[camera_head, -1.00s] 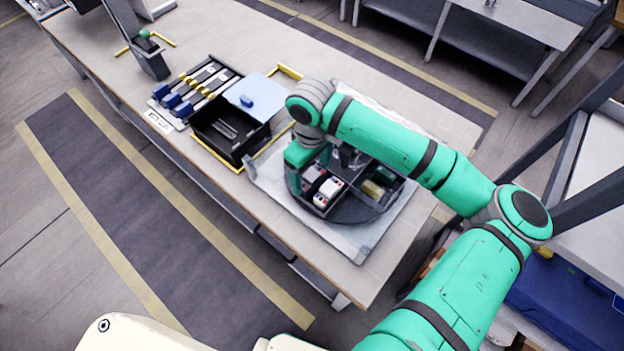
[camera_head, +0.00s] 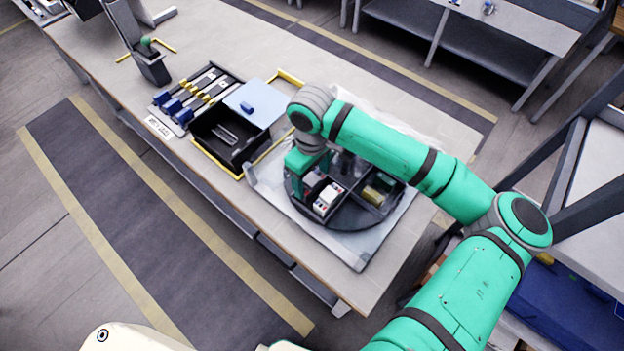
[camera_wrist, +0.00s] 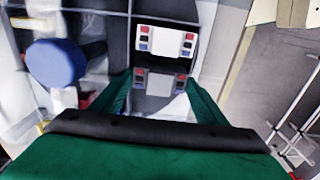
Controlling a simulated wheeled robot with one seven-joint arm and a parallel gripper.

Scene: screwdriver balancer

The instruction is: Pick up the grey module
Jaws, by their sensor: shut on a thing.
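The grey module (camera_wrist: 160,84), with small red and dark blocks at its ends, sits between the two green fingers of my gripper (camera_wrist: 159,80) in the wrist view. The fingers are shut on it. In the head view my gripper (camera_head: 300,182) points down at the left side of the round black compartment tray (camera_head: 345,222); its wrist hides the fingertips and the grey module. A white module (camera_wrist: 167,42) with red and dark ends lies just beyond the grey one, and it also shows in the head view (camera_head: 328,197). I cannot tell how high the grey module is.
The tray stands on a pale sheet (camera_head: 352,252) on the long table. To its left is a black box (camera_head: 222,150) with yellow edging and a light blue panel (camera_head: 255,100). Blue-handled tools (camera_head: 175,105) lie beyond. A blue round thing (camera_wrist: 57,62) shows in the wrist view.

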